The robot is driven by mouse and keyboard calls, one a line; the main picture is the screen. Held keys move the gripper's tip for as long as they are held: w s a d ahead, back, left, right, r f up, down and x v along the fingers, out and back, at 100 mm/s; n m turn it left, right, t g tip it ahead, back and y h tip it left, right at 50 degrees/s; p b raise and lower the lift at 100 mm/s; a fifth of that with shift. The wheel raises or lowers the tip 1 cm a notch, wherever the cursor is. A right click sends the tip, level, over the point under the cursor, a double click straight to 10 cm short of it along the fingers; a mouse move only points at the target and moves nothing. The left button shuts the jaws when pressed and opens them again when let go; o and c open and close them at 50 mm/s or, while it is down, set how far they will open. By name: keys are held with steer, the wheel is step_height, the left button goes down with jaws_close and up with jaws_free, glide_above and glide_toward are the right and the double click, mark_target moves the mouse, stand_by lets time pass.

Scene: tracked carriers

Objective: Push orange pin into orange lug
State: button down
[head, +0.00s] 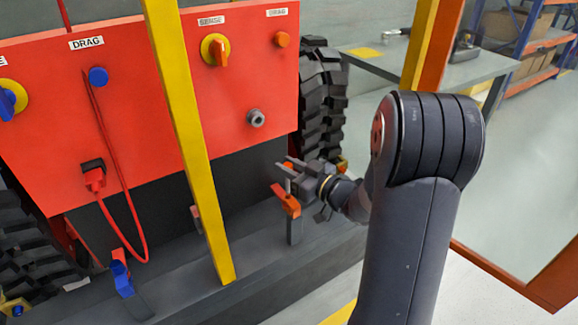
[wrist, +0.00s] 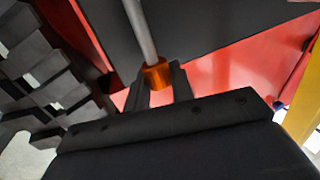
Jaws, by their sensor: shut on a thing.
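The orange lug (head: 286,201) sits on top of a short grey post on the dark ledge in the head view. The orange pin has a grey shaft (wrist: 139,30) and an orange head (wrist: 158,76). In the wrist view my gripper (wrist: 158,88) is shut on the orange head, with a dark finger on each side. The shaft runs away from the fingers toward the top. In the head view my gripper (head: 300,171) is just above and right of the lug. I cannot tell there whether the shaft touches the lug.
A yellow upright post (head: 189,130) stands left of the lug. A red panel (head: 130,110) with knobs rises behind, and a big black tyre (head: 322,100) is behind my gripper. A blue lug (head: 121,276) is at lower left. Open floor lies right.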

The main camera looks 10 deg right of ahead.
steer(key=shift+f, duration=0.15)
stand_by(0.5)
steer(key=shift+f+b, duration=0.95)
steer(key=shift+f, duration=0.1)
steer(key=shift+f, duration=0.1)
stand_by(0.5)
steer(key=shift+f+b, duration=0.45)
steer(key=shift+f, duration=0.1)
steer(key=shift+f, duration=0.2)
stand_by(0.6)
steer(key=shift+f+b, duration=0.7)
steer(key=shift+f+b, duration=1.15)
steer(key=shift+f, duration=0.45)
stand_by(1.4)
steer(key=c, duration=1.1)
jaws_free()
steer(key=shift+c, duration=0.2)
